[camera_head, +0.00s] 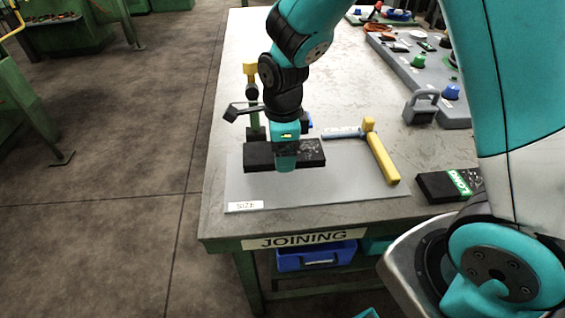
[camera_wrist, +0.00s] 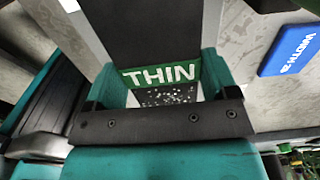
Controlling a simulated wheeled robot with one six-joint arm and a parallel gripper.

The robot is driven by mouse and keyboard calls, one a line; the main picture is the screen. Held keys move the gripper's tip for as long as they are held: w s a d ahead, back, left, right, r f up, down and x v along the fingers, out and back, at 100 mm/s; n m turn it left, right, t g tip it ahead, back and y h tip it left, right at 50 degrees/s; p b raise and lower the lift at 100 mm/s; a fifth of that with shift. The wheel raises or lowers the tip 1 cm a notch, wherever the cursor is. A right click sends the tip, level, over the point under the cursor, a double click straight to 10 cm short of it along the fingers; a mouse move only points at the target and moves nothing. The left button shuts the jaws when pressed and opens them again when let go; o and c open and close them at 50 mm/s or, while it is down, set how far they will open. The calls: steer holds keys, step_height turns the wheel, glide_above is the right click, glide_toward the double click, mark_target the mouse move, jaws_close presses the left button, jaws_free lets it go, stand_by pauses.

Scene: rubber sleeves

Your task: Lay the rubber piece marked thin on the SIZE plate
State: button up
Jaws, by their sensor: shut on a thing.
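The black rubber piece (camera_head: 312,152) is a flat bar lying crosswise in my gripper (camera_head: 286,165) in the head view. In the wrist view the piece (camera_wrist: 145,25) has a green label reading THIN between the teal fingers (camera_wrist: 160,88), with white specks below the label. My gripper is shut on its middle. The grey SIZE plate (camera_head: 240,190) lies on the table with a white SIZE tag at its front left. The piece is over the plate; I cannot tell whether it touches it. The fingers hide the piece's middle in the head view.
A yellow-handled tool (camera_head: 382,158) lies at the plate's right edge. A black piece with a green label (camera_head: 447,185) lies further right. A green post with a yellow top (camera_head: 252,92) stands behind my gripper. A grey padlock-like block (camera_head: 421,109) stands back right.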

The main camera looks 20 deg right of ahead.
steer(key=shift+f, duration=2.1)
steer(key=shift+f, duration=0.2)
steer(key=o, duration=1)
steer(key=shift+r, duration=0.1)
